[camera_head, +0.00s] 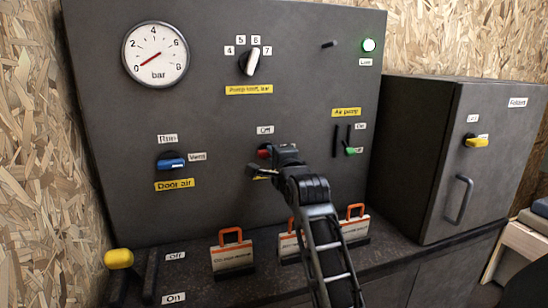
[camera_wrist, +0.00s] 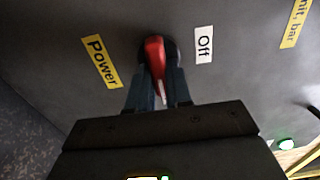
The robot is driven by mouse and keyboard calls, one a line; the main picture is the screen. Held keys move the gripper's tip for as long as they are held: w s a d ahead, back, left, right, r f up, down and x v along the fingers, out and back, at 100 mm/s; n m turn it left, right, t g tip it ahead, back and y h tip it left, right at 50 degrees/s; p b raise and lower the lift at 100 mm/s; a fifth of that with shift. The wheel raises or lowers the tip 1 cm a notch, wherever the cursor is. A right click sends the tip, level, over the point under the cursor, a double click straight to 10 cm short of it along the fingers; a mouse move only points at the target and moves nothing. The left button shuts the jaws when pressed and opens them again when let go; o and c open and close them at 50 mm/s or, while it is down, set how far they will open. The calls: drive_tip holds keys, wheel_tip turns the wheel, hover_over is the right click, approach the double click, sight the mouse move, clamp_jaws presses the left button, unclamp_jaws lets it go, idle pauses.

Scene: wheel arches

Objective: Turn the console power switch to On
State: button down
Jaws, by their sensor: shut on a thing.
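The red power switch (camera_head: 263,153) is on the grey console panel (camera_head: 215,120), with an "Off" label above it and a yellow label partly covered below it. My gripper (camera_head: 258,162) is at the switch and hides part of it. In the wrist view, the red handle (camera_wrist: 154,55) lies between my two fingers (camera_wrist: 157,88), which are shut on it. Its white-marked end points down the picture, toward my palm, not at the "Off" label (camera_wrist: 203,45) on its right. The "Power" label (camera_wrist: 100,61) is on its left. No "On" label for this switch shows.
A blue door air switch (camera_head: 171,163) is to the left, a pump knob (camera_head: 250,62) above, and a green-tipped air pump lever (camera_head: 349,150) to the right. Orange-handled blocks (camera_head: 232,250) stand on the ledge below. A yellow-knobbed lever (camera_head: 119,259) is at lower left; a grey cabinet (camera_head: 420,150) stands right.

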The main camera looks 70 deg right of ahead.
drive_tip(key=shift+r, duration=0.1)
drive_tip(key=c, duration=1)
unclamp_jaws()
drive_tip(key=shift+d, duration=0.1)
drive_tip(key=shift+c, duration=0.2)
drive_tip(key=v, duration=0.7)
drive_tip(key=shift+s+a+b, duration=0.2)
drive_tip(key=shift+a+b, duration=0.15)
drive_tip(key=shift+b, duration=0.1)
